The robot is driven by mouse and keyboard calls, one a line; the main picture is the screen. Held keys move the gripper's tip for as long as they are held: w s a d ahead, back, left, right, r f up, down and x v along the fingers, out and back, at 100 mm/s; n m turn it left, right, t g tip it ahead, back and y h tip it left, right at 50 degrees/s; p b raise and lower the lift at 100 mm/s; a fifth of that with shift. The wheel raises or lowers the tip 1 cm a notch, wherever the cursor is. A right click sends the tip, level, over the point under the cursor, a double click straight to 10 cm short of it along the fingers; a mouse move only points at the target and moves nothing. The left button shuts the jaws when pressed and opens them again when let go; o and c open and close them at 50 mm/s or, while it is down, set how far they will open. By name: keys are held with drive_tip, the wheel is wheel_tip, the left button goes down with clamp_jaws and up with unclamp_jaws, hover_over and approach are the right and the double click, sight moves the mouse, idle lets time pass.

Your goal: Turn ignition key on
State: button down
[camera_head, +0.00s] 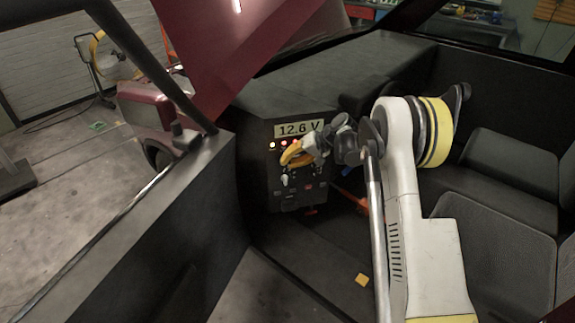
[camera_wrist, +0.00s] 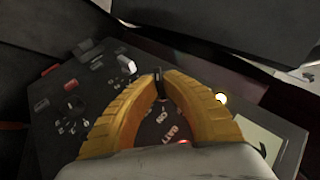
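The dark control panel (camera_head: 282,204) stands in the dash of the vehicle, and it also fills much of the wrist view (camera_wrist: 60,130). My gripper (camera_head: 285,160) reaches the upper part of the panel from the right. In the wrist view, the two yellow ridged fingers of my gripper (camera_wrist: 160,80) come together at the tips around a small, thin dark piece, the ignition key (camera_wrist: 160,86). The key stands out from the panel, with "ON" and "BATT" lettering near it. The fingers hide most of the key's base and, in the head view, the key itself.
A display (camera_head: 298,128) above my gripper reads 12.6 V. An orange-white light (camera_head: 272,145) and a red light (camera_head: 284,143) glow below it. Several switches lie lower on the panel. A door (camera_head: 150,225) stands left and seats (camera_head: 495,235) stand right.

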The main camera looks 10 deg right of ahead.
drive_tip(key=shift+y, duration=0.4)
drive_tip(key=c, duration=1.6)
unclamp_jaws()
drive_tip(key=shift+o, duration=0.2)
drive_tip(key=v, duration=1.2)
